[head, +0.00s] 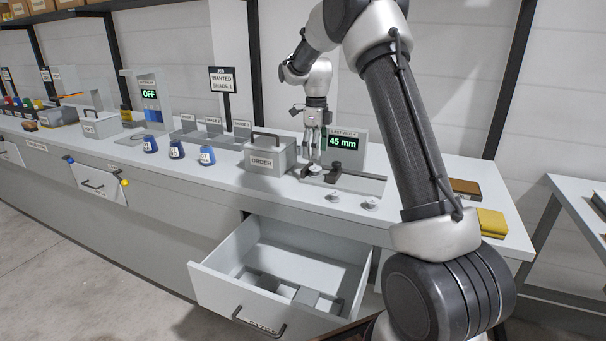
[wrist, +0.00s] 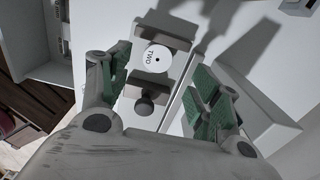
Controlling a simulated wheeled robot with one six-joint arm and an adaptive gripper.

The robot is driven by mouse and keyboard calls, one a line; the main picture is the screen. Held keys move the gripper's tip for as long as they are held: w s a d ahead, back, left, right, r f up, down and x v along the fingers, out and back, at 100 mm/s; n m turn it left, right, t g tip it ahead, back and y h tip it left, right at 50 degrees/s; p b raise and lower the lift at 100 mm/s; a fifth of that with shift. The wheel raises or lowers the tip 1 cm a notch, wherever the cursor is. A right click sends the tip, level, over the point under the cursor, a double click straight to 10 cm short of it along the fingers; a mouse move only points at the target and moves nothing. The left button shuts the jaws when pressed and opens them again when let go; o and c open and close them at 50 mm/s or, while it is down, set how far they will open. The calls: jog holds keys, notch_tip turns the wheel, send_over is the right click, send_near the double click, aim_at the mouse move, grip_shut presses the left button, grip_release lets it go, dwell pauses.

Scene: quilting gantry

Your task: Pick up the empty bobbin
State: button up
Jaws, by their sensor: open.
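A white round bobbin with a dark centre hole and the marking "TWO" (wrist: 158,58) sits in a grey holder with a dark knob (wrist: 145,105) in the wrist view. In the head view this holder stands before the 45 mm display, with a white disc (head: 315,169) in it. I cannot tell which is empty. My gripper (head: 312,148) is above the holder, open, its green-padded fingers (wrist: 163,88) apart on either side, with nothing held.
A grey ORDER box (head: 270,157) stands left of the holder, and the 45 mm display (head: 343,143) behind it. An open drawer (head: 215,277) juts out below the counter. A yellow block (head: 491,222) lies at right.

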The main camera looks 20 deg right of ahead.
aim_at(317, 168)
jog(key=f, duration=0.7)
jog(key=shift+s+d, duration=0.2)
jog(key=shift+s, duration=0.2)
jog(key=c, duration=0.9)
jog(key=shift+o, duration=0.2)
